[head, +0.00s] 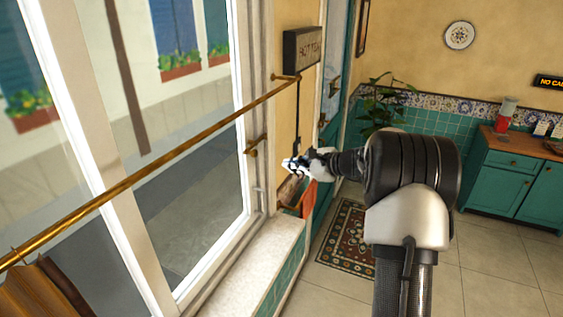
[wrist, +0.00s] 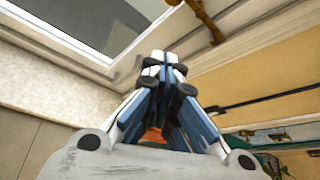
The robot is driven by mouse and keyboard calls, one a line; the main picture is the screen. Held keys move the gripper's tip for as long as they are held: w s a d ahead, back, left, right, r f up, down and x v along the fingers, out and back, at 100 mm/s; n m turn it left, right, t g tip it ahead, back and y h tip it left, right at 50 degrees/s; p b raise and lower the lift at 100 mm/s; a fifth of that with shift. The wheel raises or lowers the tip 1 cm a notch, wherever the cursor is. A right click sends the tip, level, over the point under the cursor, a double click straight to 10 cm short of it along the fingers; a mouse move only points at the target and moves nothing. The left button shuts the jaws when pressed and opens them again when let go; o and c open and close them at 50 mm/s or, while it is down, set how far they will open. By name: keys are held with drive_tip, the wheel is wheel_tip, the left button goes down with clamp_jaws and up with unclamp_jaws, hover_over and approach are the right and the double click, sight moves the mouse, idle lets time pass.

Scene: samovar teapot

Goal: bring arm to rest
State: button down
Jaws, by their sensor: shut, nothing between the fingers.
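My gripper (head: 291,165) is at the end of my outstretched arm, close to the window frame's right side in the head view. In the wrist view, the two fingers of my gripper (wrist: 163,62) come together at their tips, and nothing shows between them. Behind and below it in the head view is an orange-red thing (head: 308,197) near the end of the window sill, partly hidden; I cannot tell what it is. No samovar or teapot can be made out.
The pale sill (head: 243,268) lies below. A dark sign box (head: 302,47) hangs above. A patterned rug (head: 345,240), a plant (head: 383,103) and a green cabinet (head: 510,180) stand beyond. The tiled floor at right is clear.

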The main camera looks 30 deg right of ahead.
drive_tip(key=shift+a, duration=0.1)
drive_tip(key=s+a+n+g+b, duration=0.35)
drive_tip(key=s+a+n, duration=0.35)
drive_tip(key=s+a, duration=0.4)
drive_tip(key=s+a+n+g+b, duration=0.35)
drive_tip(key=s+a+n, duration=0.35)
drive_tip(key=a, duration=0.6)
drive_tip(key=s+f+n+h+b, duration=0.2)
drive_tip(key=s+f+n+b, duration=0.2)
drive_tip(key=s, duration=0.8)
drive_tip(key=s+f+n+h+b, duration=0.3)
drive_tip(key=s+f+n, duration=0.3)
drive_tip(key=s, duration=0.6)
wheel_tip(320, 180, down, 2)
drive_tip(key=shift+s+a+f+n+g+b, duration=0.2)
drive_tip(key=shift+a+n+g+b, duration=0.15)
drive_tip(key=shift+b, duration=0.15)
